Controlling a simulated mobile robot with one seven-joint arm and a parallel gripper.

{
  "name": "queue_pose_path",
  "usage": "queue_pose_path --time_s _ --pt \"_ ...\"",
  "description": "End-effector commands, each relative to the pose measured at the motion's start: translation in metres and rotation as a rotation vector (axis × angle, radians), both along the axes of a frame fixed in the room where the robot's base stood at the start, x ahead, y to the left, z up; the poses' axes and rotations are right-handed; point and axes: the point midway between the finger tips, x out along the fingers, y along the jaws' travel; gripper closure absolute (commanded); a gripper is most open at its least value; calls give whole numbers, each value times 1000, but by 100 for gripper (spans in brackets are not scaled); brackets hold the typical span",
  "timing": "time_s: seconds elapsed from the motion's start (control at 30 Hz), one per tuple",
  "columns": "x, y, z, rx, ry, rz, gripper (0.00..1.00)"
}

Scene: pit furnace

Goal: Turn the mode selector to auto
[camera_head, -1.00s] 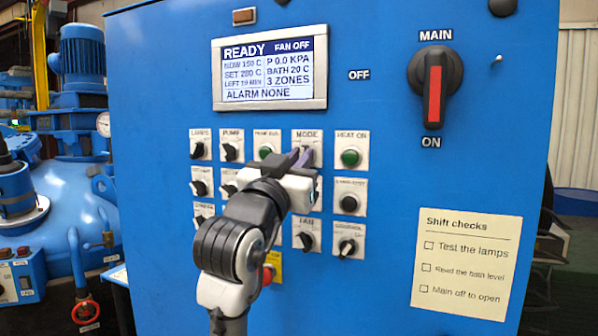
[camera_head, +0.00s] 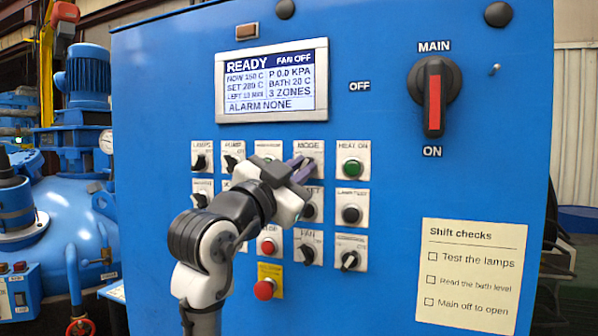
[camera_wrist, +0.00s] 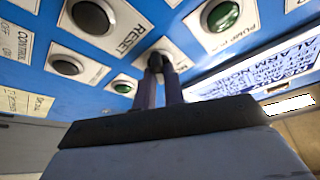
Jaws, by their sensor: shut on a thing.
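The mode selector (camera_wrist: 157,60) is a dark knob under the MODE label on the blue control panel. In the head view its white plate (camera_head: 308,146) shows above my fingers, and the knob itself is mostly hidden. My gripper (camera_head: 304,170) is at the panel with its purple-grey fingers shut on the knob. In the wrist view the fingers (camera_wrist: 160,88) reach up to the knob, one on each side. The gripper is tilted to the panel's grid. The selector's pointer and its position marks cannot be read.
The green heat-on button (camera_head: 351,168) is close to the right. The reset button (camera_wrist: 93,17) and lamp-test button (camera_head: 351,213) are close by. A red emergency button (camera_head: 264,289) is below. The display (camera_head: 270,80) reads READY, FAN OFF. The main switch (camera_head: 433,95) is upper right.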

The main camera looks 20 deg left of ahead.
Motion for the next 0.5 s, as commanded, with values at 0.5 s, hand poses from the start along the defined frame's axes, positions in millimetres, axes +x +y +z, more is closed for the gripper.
queue_pose_path --time_s 0.5 --pt "0 0 0 2 0 1 67"
